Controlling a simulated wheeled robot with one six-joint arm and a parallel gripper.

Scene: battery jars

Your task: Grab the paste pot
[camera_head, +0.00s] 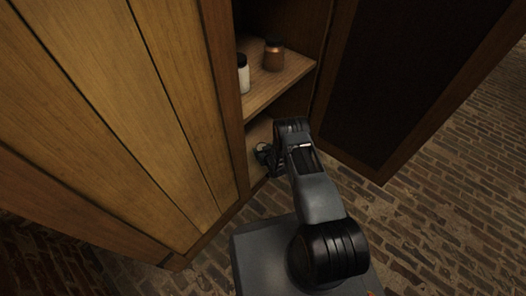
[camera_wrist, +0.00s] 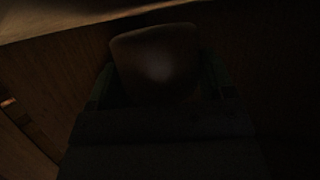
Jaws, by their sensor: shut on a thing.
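My gripper (camera_head: 264,154) reaches into the lower compartment of the open cabinet, below the shelf. In the wrist view a dim, brownish, rounded pot (camera_wrist: 155,60) sits between my two fingers, one on each side of it; I take it to be the paste pot. My gripper (camera_wrist: 160,88) is shut on it. The view is very dark, so its lid, label and base cannot be made out. In the head view the pot is hidden by my wrist and the cabinet's side.
On the shelf (camera_head: 259,99) above stand a white jar with a dark lid (camera_head: 243,76) and a copper-brown jar (camera_head: 273,56). An open cabinet door (camera_head: 352,158) stands to the right, and wooden panels (camera_head: 120,95) close the left. Brick floor (camera_head: 430,230) lies clear at right.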

